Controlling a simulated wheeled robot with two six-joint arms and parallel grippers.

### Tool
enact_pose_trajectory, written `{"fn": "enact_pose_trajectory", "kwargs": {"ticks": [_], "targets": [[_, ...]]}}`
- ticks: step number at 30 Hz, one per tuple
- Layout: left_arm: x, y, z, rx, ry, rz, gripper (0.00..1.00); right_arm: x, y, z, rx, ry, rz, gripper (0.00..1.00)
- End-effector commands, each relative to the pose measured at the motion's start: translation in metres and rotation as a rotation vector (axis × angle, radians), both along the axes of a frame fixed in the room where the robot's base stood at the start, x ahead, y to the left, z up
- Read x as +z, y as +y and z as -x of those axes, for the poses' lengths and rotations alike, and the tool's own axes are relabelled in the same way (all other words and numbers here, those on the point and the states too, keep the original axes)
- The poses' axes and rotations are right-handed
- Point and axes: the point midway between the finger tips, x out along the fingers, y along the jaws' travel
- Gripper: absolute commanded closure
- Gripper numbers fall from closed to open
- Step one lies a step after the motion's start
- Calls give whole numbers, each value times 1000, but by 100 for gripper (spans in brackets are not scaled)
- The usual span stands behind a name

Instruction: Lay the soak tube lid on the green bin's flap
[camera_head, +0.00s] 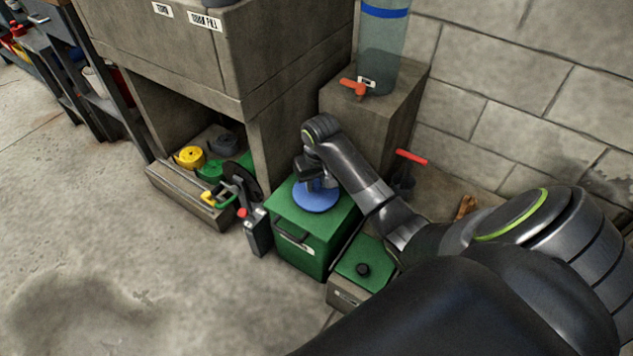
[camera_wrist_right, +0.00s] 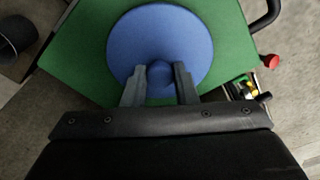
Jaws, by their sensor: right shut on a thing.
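The soak tube lid is a blue round disc (camera_head: 316,197) with a knob in its middle. It is over the flat green top of the green bin (camera_head: 302,251), and I cannot tell if it touches the flap. In the right wrist view the lid (camera_wrist_right: 160,42) lies within the outline of the green flap (camera_wrist_right: 82,62). My right gripper (camera_head: 310,180) is above the lid; in the wrist view its two fingers (camera_wrist_right: 159,82) are shut on the knob. My left gripper is not in view.
A clear tube with a blue band (camera_head: 382,45) and an orange tap stands on a concrete block behind. A smaller green-topped box (camera_head: 364,262) is at the bin's right. A dark canister (camera_head: 257,232) stands at its left. A low bay holds yellow and green rolls (camera_head: 189,157).

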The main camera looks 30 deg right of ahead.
Motion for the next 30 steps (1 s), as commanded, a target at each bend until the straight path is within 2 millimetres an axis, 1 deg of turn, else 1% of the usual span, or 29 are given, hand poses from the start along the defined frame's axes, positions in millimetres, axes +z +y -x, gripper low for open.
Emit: {"fn": "enact_pose_trajectory", "kwargs": {"ticks": [2,3,7,8,18,23,30], "targets": [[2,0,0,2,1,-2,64,-1,0,0,-1,2,-1,97],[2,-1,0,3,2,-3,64,-2,0,0,-1,2,-1,72],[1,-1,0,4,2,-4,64,-2,0,0,0,1,0,54],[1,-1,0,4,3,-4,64,-2,0,0,0,1,0,52],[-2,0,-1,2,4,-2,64,0,0,0,0,-2,1,52],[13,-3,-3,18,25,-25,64,23,0,2,0,-1,1,52],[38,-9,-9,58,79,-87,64,74,1,7,0,-2,0,52]]}}
